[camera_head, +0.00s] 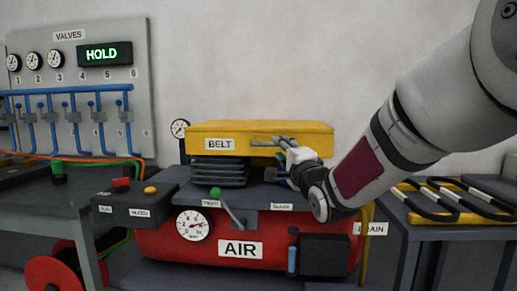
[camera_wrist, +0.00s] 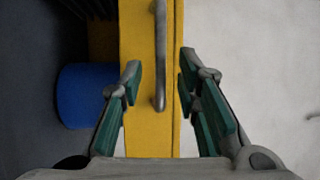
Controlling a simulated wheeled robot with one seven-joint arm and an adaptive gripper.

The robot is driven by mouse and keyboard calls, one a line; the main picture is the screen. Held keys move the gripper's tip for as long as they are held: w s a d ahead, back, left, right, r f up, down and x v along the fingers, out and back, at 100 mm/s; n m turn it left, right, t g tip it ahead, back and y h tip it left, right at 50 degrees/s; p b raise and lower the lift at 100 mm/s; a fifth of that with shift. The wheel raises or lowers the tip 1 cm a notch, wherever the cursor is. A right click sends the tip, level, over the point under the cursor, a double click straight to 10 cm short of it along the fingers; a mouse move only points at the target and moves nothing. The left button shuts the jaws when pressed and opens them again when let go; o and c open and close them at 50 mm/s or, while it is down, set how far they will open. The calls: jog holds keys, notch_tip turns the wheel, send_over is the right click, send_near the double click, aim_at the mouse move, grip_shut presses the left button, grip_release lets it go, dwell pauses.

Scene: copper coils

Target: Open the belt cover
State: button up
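The belt cover (camera_head: 300,131) is a long yellow box labelled BELT, lying level on top of the red AIR compressor (camera_head: 190,248). In the wrist view, the yellow cover (camera_wrist: 138,140) runs upright through the middle, with a grey bar handle (camera_wrist: 159,60) on it. My gripper (camera_head: 281,150) is at the front face of the cover, right of the BELT label. In the wrist view, my gripper (camera_wrist: 161,62) is open, with one green-padded finger on each side of the handle. I see gaps between handle and fingers; whether the fingertips touch the cover is unclear.
A green-knobbed lever (camera_head: 225,204) and a pressure gauge (camera_head: 193,225) are in front, below the cover. A button box (camera_head: 135,208) is at the left. The valve panel (camera_head: 85,90) stands at the back left.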

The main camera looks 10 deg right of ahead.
aim_at(261, 136)
jog(key=shift+x, duration=2.05)
jog(key=shift+c, duration=0.2)
grip_shut()
